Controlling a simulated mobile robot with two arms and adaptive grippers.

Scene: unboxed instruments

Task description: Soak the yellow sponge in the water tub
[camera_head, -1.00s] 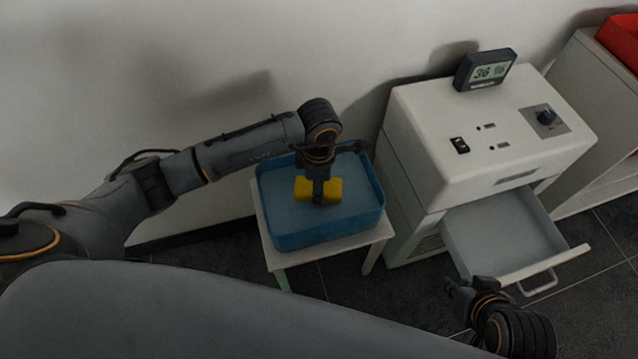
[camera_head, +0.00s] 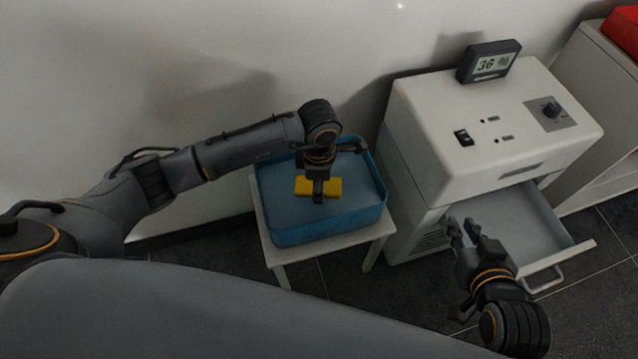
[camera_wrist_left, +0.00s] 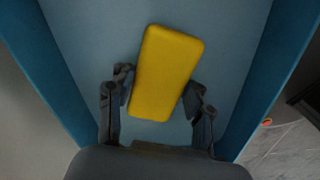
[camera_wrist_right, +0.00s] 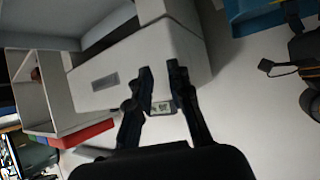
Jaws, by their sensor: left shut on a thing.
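The yellow sponge (camera_head: 331,187) is inside the blue water tub (camera_head: 300,235), low at the water's surface. How deep it sits is hard to tell. My left gripper (camera_head: 318,196) points down into the tub and is shut on the sponge. In the left wrist view the sponge (camera_wrist_left: 168,70) stands tilted between the two fingers (camera_wrist_left: 157,90), with the tub's blue walls on both sides. My right gripper (camera_head: 464,230) is empty, its fingers apart, in front of the white cabinet near its drawer. Its separated fingers also show in the right wrist view (camera_wrist_right: 162,75).
The tub stands on a small white table (camera_head: 286,249). To its right is a white cabinet (camera_head: 425,165) with a display (camera_head: 490,62) on top reading 36 and an open drawer (camera_head: 570,247). A shelf unit with a red box (camera_head: 622,32) stands far right.

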